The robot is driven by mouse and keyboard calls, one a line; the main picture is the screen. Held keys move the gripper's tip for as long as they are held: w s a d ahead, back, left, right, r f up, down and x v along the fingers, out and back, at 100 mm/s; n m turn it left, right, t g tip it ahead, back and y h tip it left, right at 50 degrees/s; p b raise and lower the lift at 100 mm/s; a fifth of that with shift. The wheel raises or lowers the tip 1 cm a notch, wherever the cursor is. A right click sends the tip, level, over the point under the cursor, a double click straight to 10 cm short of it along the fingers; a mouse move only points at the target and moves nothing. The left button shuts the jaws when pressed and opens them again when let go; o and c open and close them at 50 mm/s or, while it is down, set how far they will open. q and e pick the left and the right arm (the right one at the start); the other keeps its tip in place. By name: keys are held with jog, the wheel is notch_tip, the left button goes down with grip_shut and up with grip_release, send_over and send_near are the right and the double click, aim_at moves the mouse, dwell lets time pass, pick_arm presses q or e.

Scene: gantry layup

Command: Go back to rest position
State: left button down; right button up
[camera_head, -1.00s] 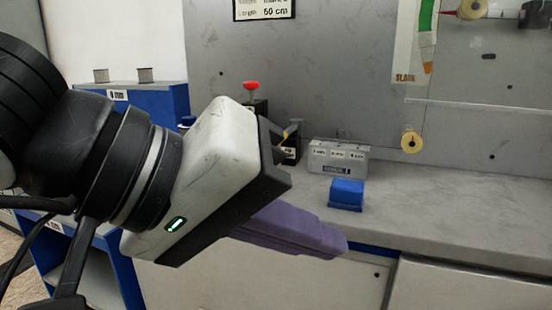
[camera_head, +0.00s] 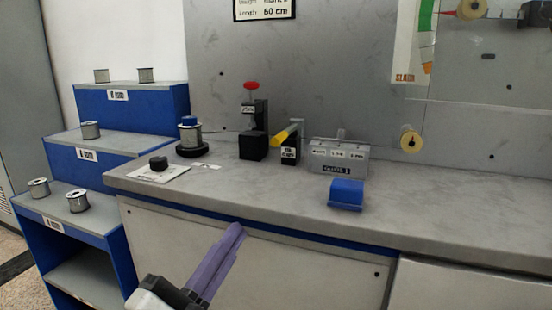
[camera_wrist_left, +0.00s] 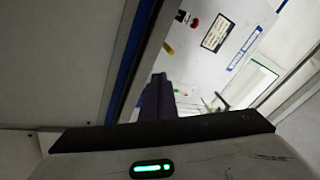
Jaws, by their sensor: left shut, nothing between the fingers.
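My left gripper (camera_head: 222,258) shows at the bottom of the head view, in front of the counter's front panel and below its top edge. Its purple fingers lie together, pointing up and slightly right, with nothing between them. The fingers (camera_wrist_left: 157,97) also show in the left wrist view, dark purple and side by side. My right gripper is in no view.
The grey counter (camera_head: 270,195) carries a blue block (camera_head: 346,195), a grey labelled box (camera_head: 338,157), a black stand with a red knob (camera_head: 253,130) and a spool (camera_head: 190,137). Blue stepped shelves (camera_head: 130,107) with metal spools stand at left.

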pick_arm(q)
notch_tip(320, 180, down, 14)
jog(key=s+a+n+g+y, duration=0.1)
jog(key=a+n+g+y, duration=0.25)
jog(key=n, duration=0.35)
jog(key=s+a+f+n+g+y, duration=0.1)
jog(key=s+f+n+g, duration=0.35)
jog(key=s+f, duration=0.6)
jog(key=s+f+n+g+y, duration=0.1)
jog(key=s+f+n+g, duration=0.35)
jog(key=f, duration=0.85)
jog(key=s+a+r+p, duration=0.1)
jog(key=a+r+p, duration=0.1)
jog(key=r+p, duration=0.5)
jog(key=s+a+r+m+t+y+p, duration=0.1)
jog(key=r+p, duration=0.5)
jog(key=p, duration=0.8)
jog(key=shift+s+a+r, duration=0.4)
jog(key=shift+s+a, duration=0.15)
jog(key=shift+a, duration=0.05)
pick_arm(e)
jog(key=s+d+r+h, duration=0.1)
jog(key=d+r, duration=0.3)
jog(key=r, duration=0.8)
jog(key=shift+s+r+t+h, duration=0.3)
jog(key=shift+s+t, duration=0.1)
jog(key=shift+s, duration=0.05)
pick_arm(q)
jog(key=shift+y, duration=0.25)
